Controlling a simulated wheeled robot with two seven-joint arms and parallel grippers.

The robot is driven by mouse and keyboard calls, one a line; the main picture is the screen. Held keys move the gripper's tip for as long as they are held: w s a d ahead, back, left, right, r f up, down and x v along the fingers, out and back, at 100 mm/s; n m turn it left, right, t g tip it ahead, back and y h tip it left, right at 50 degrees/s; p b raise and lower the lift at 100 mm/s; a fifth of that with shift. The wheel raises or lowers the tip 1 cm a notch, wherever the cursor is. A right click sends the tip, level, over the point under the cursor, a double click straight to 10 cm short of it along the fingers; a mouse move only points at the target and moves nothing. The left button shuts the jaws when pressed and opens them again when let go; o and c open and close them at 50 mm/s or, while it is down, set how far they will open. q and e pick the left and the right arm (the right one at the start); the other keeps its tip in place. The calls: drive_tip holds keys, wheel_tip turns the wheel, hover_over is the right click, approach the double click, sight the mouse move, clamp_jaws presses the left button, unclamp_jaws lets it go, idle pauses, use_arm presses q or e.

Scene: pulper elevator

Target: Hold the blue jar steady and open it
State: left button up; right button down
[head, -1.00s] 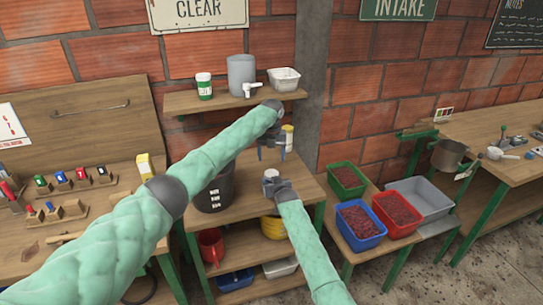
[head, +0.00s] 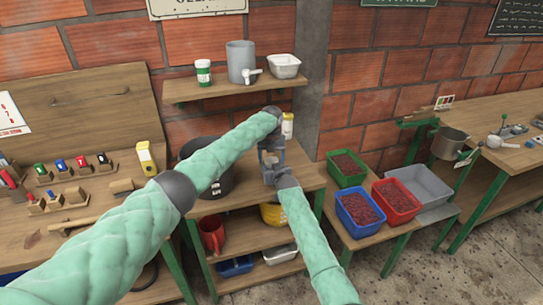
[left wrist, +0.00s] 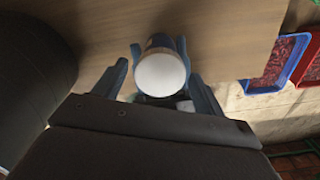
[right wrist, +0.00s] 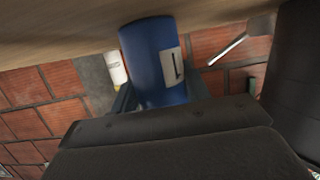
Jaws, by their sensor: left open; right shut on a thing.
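The blue jar (right wrist: 150,50) with a pale label stands in the right wrist view, between the fingers of my right gripper (right wrist: 158,95), which is shut on its body. Its round white lid (left wrist: 160,75) faces my camera in the left wrist view. My left gripper (left wrist: 158,85) is open, with one finger on each side of the lid; a gap shows at the left finger, and contact at the right finger is unclear. In the head view my left gripper (head: 269,150) is above my right gripper (head: 275,178), and they hide most of the jar.
The wooden bench (head: 305,180) carries a dark bucket (head: 218,183) left of the jar and a white-and-yellow bottle (head: 288,125) behind it. A shelf (head: 230,90) with containers hangs above. Blue (head: 372,231), red and green trays of berries stand to the right.

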use_arm(q)
drive_tip(key=c, duration=1)
drive_tip(key=n, duration=0.7)
drive_tip(key=shift+d, duration=0.1)
drive_tip(key=n, duration=0.6)
drive_tip(key=shift+r+n, duration=0.1)
drive_tip(key=shift+n, duration=0.3)
drive_tip(key=o, duration=1.1)
drive_tip(key=shift+c, duration=0.2)
